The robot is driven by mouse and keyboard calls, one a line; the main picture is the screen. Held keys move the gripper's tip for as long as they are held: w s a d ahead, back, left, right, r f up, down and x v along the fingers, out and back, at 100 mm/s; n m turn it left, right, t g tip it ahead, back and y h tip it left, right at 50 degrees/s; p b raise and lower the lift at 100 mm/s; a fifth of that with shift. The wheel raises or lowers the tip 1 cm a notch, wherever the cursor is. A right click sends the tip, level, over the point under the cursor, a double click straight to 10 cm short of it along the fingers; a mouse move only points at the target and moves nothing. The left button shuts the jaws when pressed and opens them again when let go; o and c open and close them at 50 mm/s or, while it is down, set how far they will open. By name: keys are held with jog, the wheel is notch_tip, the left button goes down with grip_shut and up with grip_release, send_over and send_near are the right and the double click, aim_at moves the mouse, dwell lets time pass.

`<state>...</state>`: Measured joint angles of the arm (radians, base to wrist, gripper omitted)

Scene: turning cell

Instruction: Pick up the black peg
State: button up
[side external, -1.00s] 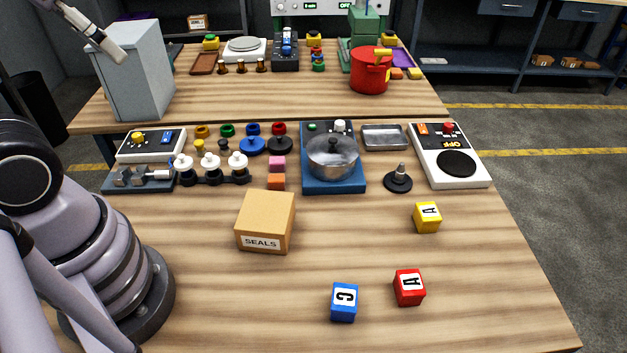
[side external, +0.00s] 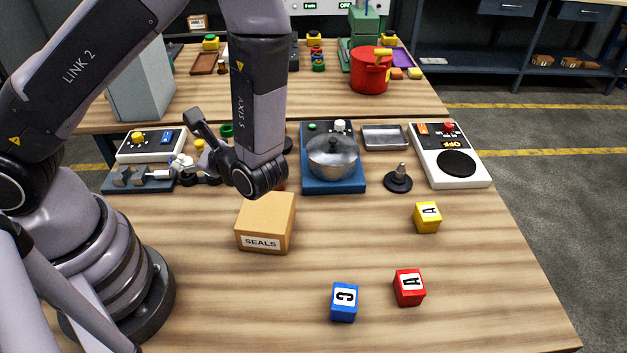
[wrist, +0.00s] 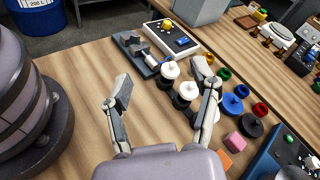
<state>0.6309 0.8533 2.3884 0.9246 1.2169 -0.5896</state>
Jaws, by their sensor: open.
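My gripper (side external: 188,138) is open and empty, in the air over the left part of the bench. In the wrist view its two fingers (wrist: 158,82) are spread wide, the right one over the row of small parts. I cannot clearly single out a black peg. A small dark upright piece stood in this row in the earlier side view; my arm now covers that place. Black-and-white knobbed pieces (wrist: 188,91) stand beside the right finger. A flat black disc (wrist: 250,126) lies farther right, beside a blue disc (wrist: 232,104).
A SEALS box (side external: 265,222) stands near my wrist. A pot (side external: 333,157) sits on a blue burner unit. A dark round base with a grey post (side external: 397,180) stands right of it.

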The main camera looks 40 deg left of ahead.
jog(key=f+m+t, duration=0.4)
jog(key=f+m, duration=0.1)
jog(key=s+f+m+t+h, duration=0.1)
jog(key=f+m+t, duration=0.3)
jog(key=f+m, duration=0.1)
jog(key=a+f+m+t, duration=0.1)
jog(key=f+m+t, duration=0.3)
jog(key=f, duration=0.1)
jog(key=shift+s+a+f+m+t, duration=0.1)
jog(key=shift+s+f+m+t, duration=0.2)
jog(key=shift+m+t, duration=0.1)
jog(key=x, duration=0.8)
jog(key=shift+w+a+f, duration=0.1)
jog(key=shift+w+f, duration=0.05)
jog(key=shift+w, duration=0.05)
jog(key=shift+f+x, duration=0.15)
jog(key=shift+x, duration=1.2)
jog(key=shift+f+x, duration=0.1)
jog(key=shift+x, duration=1.25)
jog(key=shift+w, duration=0.15)
jog(key=c, duration=1)
